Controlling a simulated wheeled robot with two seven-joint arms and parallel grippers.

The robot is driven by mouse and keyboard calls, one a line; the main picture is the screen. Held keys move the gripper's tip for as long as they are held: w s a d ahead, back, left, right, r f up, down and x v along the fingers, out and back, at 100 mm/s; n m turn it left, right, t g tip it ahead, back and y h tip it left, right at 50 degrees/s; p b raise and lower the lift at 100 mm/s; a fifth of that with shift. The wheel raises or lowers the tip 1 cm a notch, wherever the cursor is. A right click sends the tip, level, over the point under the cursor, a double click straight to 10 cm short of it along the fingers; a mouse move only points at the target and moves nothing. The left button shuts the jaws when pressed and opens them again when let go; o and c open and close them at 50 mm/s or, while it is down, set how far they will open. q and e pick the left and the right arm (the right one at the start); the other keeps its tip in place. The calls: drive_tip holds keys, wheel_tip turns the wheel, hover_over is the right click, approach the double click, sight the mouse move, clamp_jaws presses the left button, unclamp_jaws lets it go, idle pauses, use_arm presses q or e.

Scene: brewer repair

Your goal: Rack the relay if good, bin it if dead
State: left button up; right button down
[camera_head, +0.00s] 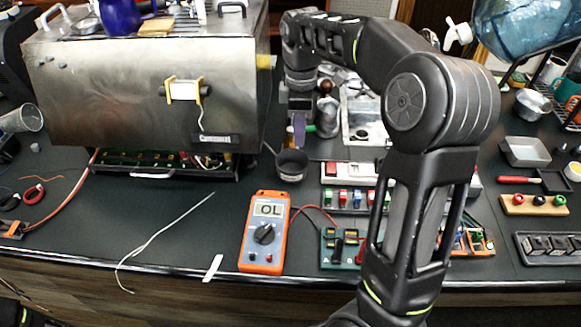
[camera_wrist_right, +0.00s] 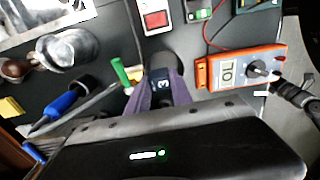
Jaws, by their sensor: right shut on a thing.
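My right gripper (camera_head: 299,140) reaches over the bench, pointing down. In the wrist view its purple fingers (camera_wrist_right: 160,90) are shut on a small dark relay (camera_wrist_right: 162,84) marked "3". A dark round cup (camera_head: 291,166) stands just below the gripper; it shows partly hidden behind the relay in the wrist view (camera_wrist_right: 168,61). The orange multimeter (camera_head: 265,232) reads "OL", and it also shows in the wrist view (camera_wrist_right: 240,70). A green test board (camera_head: 340,249) with red and black leads lies right of the meter, partly hidden by my arm. My left gripper is not in view.
The steel brewer (camera_head: 120,95) stands at the left. A white strip with a red switch (camera_head: 347,170) lies right of the cup. A dark slotted tray (camera_head: 550,247) is at the far right. A white cable (camera_head: 160,232) crosses the clear front left.

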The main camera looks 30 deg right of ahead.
drive_tip(key=shift+f+b, duration=2.35)
drive_tip(key=shift+f, duration=0.6)
drive_tip(key=c, duration=1.1)
unclamp_jaws()
drive_tip(key=shift+o, duration=0.2)
drive_tip(key=shift+r, duration=0.15)
drive_tip(key=shift+r, duration=0.3)
wheel_tip(320, 180, up, 6)
drive_tip(key=shift+p, duration=0.6)
drive_tip(key=shift+r+p, duration=0.5)
